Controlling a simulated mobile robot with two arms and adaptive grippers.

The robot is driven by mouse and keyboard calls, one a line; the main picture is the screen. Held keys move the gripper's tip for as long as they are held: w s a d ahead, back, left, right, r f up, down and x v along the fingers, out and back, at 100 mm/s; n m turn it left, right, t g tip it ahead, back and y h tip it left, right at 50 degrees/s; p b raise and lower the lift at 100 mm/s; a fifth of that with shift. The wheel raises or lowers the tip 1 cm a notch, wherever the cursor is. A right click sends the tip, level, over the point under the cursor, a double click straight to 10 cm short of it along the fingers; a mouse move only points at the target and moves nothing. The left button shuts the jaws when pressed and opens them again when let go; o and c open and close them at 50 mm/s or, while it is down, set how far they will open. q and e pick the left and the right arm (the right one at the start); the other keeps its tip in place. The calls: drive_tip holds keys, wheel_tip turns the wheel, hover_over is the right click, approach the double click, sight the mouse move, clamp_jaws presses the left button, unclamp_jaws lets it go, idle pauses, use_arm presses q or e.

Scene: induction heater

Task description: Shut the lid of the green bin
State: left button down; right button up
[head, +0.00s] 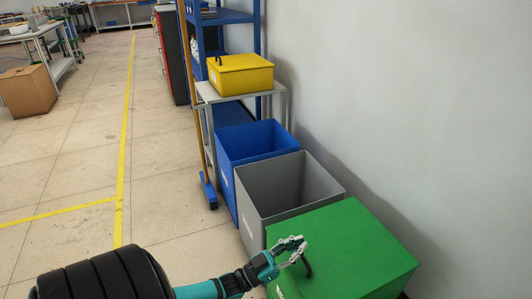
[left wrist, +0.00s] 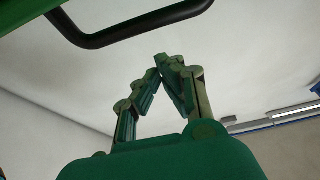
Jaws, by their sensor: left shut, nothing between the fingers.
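The green bin's lid (head: 345,240) shows at the lower right of the head view. It lies over the bin and hides the inside; I cannot tell whether it is fully down. A black handle (head: 308,266) is on its near left part. The handle also shows large at the top left of the left wrist view (left wrist: 135,28), beside a green edge. My left gripper (head: 301,246) is shut and empty, over the lid's left edge and close to the handle. The closed fingertips show in the left wrist view (left wrist: 168,62), apart from the handle. My right gripper is not in view.
An open grey bin (head: 252,205) and an open blue bin (head: 228,165) stand behind the green bin along the wall. A yellow box (head: 240,78) sits on a small table. A broom (head: 209,192) leans beside it.

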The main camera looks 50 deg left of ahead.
use_arm(q)
drive_tip(key=shift+s+r, duration=0.15)
drive_tip(key=v, duration=0.9)
drive_tip(key=shift+f, duration=0.5)
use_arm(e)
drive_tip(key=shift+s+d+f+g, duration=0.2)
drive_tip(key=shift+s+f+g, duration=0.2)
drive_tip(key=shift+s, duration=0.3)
use_arm(q)
drive_tip(key=shift+a, duration=0.1)
